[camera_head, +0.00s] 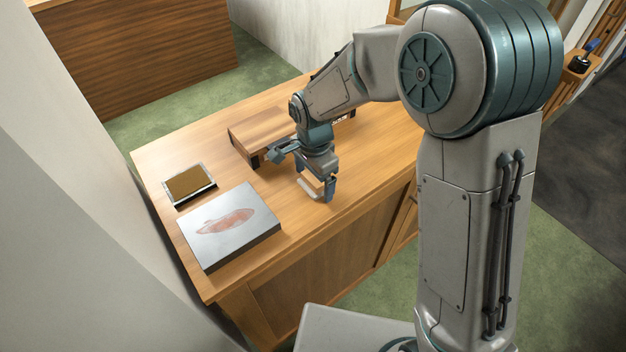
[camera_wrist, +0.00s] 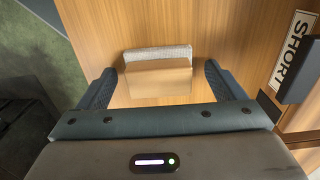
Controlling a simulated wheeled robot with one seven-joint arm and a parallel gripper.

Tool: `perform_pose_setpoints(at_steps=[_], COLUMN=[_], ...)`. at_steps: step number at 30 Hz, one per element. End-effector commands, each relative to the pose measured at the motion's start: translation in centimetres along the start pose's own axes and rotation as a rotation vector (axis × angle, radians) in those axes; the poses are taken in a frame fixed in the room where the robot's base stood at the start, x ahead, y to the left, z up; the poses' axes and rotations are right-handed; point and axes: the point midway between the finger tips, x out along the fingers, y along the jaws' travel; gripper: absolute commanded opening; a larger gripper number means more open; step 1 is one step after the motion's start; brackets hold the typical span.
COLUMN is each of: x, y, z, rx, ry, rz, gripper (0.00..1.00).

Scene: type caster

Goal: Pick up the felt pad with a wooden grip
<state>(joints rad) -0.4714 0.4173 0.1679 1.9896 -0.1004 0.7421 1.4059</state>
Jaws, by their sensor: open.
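The felt pad with a wooden grip (camera_wrist: 158,80) lies on the wooden table below my gripper. In the wrist view its tan wooden grip faces me, with a strip of pale felt along the far edge. In the head view only a pale part of the pad (camera_head: 308,189) shows, partly hidden by my gripper. My gripper (camera_wrist: 160,69) is open, with one finger on each side of the pad and a visible gap at both sides. In the head view my gripper (camera_head: 315,181) is low over the table near its front edge. I cannot tell the exact height.
A wooden block-like case (camera_head: 262,132) stands behind my gripper. A brown-topped tray (camera_head: 190,184) and a grey slab with a reddish smear (camera_head: 215,248) lie to the left on the table (camera_head: 165,150). A "SHORT" label (camera_wrist: 291,50) is to the right in the wrist view.

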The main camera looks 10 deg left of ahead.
Motion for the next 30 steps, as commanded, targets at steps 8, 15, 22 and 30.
perform_pose_setpoints(at_steps=[8, 15, 22, 30], x=[0.0, -0.1, -0.6, -4.5], y=[0.0, 0.0, -0.1, -0.1], z=[0.0, 0.0, 0.0, 0.0], rx=[0.0, 0.0, 0.0, 0.0], ry=[0.0, 0.0, 0.001, 0.002], rz=[0.0, 0.0, -0.002, -0.006], gripper=[0.53, 0.4, 0.4, 0.4])
